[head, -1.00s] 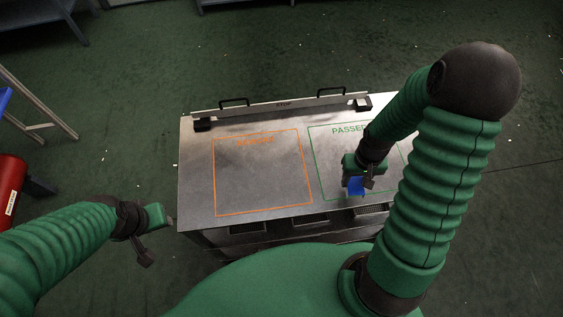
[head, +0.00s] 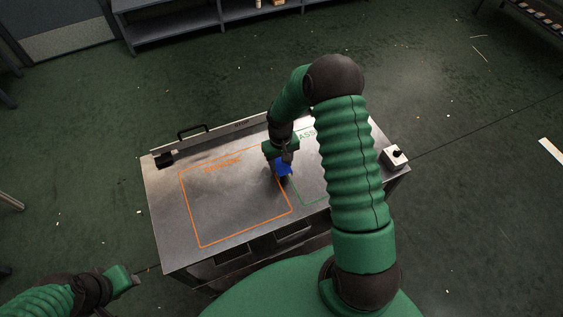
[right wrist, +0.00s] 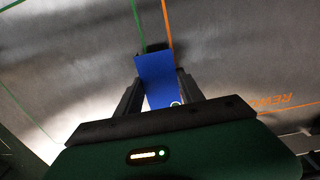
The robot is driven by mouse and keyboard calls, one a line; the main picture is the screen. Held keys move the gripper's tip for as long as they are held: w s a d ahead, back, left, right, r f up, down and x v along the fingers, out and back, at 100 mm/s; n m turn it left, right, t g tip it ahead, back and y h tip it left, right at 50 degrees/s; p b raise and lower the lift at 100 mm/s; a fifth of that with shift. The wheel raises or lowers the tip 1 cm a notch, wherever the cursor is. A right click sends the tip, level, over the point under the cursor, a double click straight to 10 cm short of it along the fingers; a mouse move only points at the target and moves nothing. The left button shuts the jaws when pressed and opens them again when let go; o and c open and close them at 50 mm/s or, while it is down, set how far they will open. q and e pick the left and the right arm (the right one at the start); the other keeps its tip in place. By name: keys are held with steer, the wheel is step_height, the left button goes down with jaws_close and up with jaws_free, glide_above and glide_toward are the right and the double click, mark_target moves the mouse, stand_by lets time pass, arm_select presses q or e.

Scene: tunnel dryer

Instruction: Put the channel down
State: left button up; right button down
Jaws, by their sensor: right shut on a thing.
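The blue channel (head: 284,168) is held in my right gripper (head: 280,160) over the steel table. In the right wrist view the channel (right wrist: 156,72) sits between the two dark fingers of the gripper (right wrist: 160,92), and its far end lies near the green and orange lines. The orange outline (head: 202,246), lettered like REWORK, is left of the channel. The green outline (head: 315,201), part-lettered PASSED, is to the right, partly hidden by my arm. I cannot tell whether the channel touches the table. My left gripper (head: 132,279) is low at the left, off the table, its jaws unclear.
The steel table (head: 165,215) has a raised back rail with a black handle (head: 193,131). A small control box (head: 394,156) with a black knob is at its right end. Grey shelving (head: 185,28) stands at the back. The orange area is bare.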

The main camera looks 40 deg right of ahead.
steer(key=shift+d+f, duration=0.15)
steer(key=shift+f, duration=0.15)
steer(key=c, duration=0.9)
jaws_free()
steer(key=d, duration=0.1)
steer(key=d+f, duration=0.1)
steer(key=shift+d, duration=0.3)
steer(key=shift+o, duration=0.9)
steer(key=shift+d, duration=0.25)
steer(key=shift+a+r, duration=0.15)
steer(key=shift+a, duration=0.35)
steer(key=shift+w+a+r, duration=0.1)
steer(key=shift+a+r, duration=0.6)
steer(key=shift+r, duration=0.3)
step_height(320, 180, up, 10)
steer(key=d, duration=0.1)
arm_select(q)
steer(key=shift+d+r, duration=0.15)
steer(key=shift+d, duration=0.6)
arm_select(e)
steer(key=s+a+r+n+t, duration=0.1)
steer(key=s+a+r, duration=0.1)
steer(key=s+a, duration=0.4)
steer(key=s+a+r+n+t, duration=0.1)
steer(key=s+a+r, duration=0.2)
steer(key=s+a, duration=0.3)
steer(key=shift+s+a+n+t, duration=0.3)
steer(key=shift+a, duration=1.15)
